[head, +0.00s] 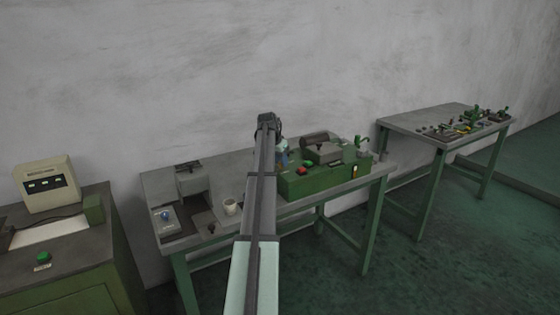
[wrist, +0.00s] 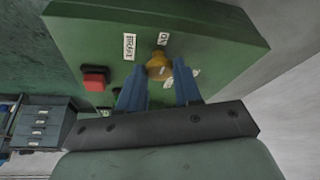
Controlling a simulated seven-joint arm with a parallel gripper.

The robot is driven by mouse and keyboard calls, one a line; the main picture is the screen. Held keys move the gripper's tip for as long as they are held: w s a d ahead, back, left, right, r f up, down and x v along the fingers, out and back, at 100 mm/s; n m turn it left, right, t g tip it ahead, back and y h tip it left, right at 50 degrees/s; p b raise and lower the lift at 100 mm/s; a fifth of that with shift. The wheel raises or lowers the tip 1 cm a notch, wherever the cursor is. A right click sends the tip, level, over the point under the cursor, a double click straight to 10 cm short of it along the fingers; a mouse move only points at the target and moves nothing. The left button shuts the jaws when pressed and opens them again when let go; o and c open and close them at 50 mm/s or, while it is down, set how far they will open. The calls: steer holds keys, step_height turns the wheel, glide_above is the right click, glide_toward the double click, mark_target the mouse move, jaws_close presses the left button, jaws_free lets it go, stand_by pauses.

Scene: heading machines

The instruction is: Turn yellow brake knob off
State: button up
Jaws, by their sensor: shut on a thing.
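The yellow brake knob (wrist: 158,64) sits on the front face of a green machine housing in the wrist view. White labels stand around it, one reading BRAKE (wrist: 129,46). My gripper (wrist: 157,72) has its two blue fingers on either side of the knob, shut on it at the fingertips. In the head view my gripper (head: 282,152) is small and partly hidden by my arm, at the left end of the green machine (head: 325,183). The knob cannot be made out there.
A red button (wrist: 95,78) is left of the knob in the wrist view. Grey drawers (wrist: 40,125) show at lower left. Another bench (head: 400,124) stands at right.

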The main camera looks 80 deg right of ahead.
steer(key=shift+c, duration=0.7)
steer(key=shift+n, duration=0.3)
steer(key=n, duration=0.1)
steer(key=n+t, duration=0.1)
steer(key=shift+s+n+h, duration=0.2)
steer(key=shift+n+h, duration=0.1)
steer(key=shift+n, duration=0.1)
steer(key=n+t, duration=0.2)
steer(key=n, duration=0.3)
steer(key=shift+s, duration=0.15)
steer(key=n+t, duration=0.1)
steer(key=n, duration=0.2)
steer(key=n+t+y, duration=0.1)
steer(key=n, duration=0.1)
steer(key=shift+s+d+n+y, duration=0.2)
steer(key=shift+n+y, duration=0.1)
steer(key=shift+n, duration=0.1)
steer(key=shift+n+t+y, duration=0.4)
steer(key=shift+n+y, duration=0.2)
steer(key=shift+n, duration=1.2)
